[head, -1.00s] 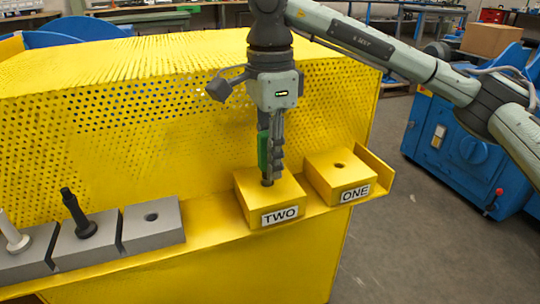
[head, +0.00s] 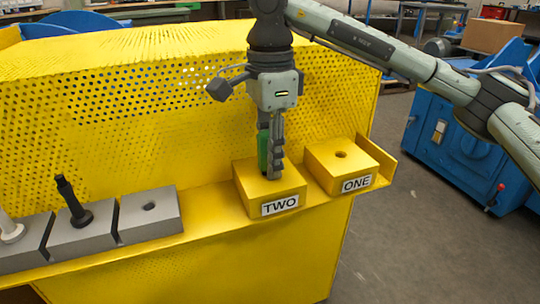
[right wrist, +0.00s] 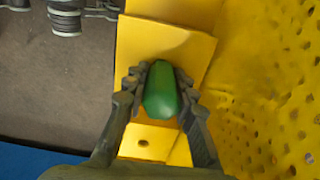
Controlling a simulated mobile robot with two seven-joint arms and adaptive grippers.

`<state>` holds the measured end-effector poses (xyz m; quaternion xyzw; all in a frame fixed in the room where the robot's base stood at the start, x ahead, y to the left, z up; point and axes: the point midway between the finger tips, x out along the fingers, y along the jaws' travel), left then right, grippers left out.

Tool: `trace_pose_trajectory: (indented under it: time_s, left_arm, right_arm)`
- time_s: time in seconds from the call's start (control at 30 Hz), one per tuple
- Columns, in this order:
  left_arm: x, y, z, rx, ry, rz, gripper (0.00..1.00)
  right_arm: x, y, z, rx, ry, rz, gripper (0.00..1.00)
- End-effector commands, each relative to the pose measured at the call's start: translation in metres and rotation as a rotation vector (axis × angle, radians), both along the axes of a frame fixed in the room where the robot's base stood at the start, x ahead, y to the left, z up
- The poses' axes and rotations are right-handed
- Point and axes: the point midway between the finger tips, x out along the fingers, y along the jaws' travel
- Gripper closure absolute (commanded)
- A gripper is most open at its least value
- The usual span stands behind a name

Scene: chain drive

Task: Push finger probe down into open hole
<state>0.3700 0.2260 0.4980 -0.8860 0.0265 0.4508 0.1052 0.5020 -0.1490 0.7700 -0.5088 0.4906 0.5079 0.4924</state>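My right gripper (head: 270,170) points straight down and is shut on a green finger probe (head: 263,150). Its fingertips are at or just above the top of the yellow block labelled TWO (head: 245,190). In the right wrist view the green probe (right wrist: 162,92) sits between both fingers, over that block (right wrist: 150,35). The probe's lower end and any hole in block TWO are hidden. The yellow block labelled ONE (head: 325,155) stands to the right with an open round hole (head: 341,154). My left gripper is not in view.
Grey blocks stand on the yellow ledge at left: one holds a black peg (head: 70,195), one a light peg (head: 8,228), and one (head: 165,218) has an empty hole. A perforated yellow panel (head: 130,150) rises behind. A blue machine (head: 450,150) stands at right.

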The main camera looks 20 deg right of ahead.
Motion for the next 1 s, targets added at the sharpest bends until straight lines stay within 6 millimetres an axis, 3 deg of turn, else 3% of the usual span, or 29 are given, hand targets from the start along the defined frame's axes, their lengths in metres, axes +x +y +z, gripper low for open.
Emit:
trace_pose_trajectory:
  time_s: [0.13,0.53,1.0]
  left_arm:
    - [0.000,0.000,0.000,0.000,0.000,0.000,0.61]
    - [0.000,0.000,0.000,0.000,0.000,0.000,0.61]
    - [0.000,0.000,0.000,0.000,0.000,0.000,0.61]
  right_arm:
    - [0.000,0.000,-0.001,-0.001,0.003,0.000,0.53]
    - [0.000,0.000,0.007,-0.001,0.001,0.000,0.53]
    - [0.000,0.000,0.099,-0.002,-0.003,-0.001,0.53]
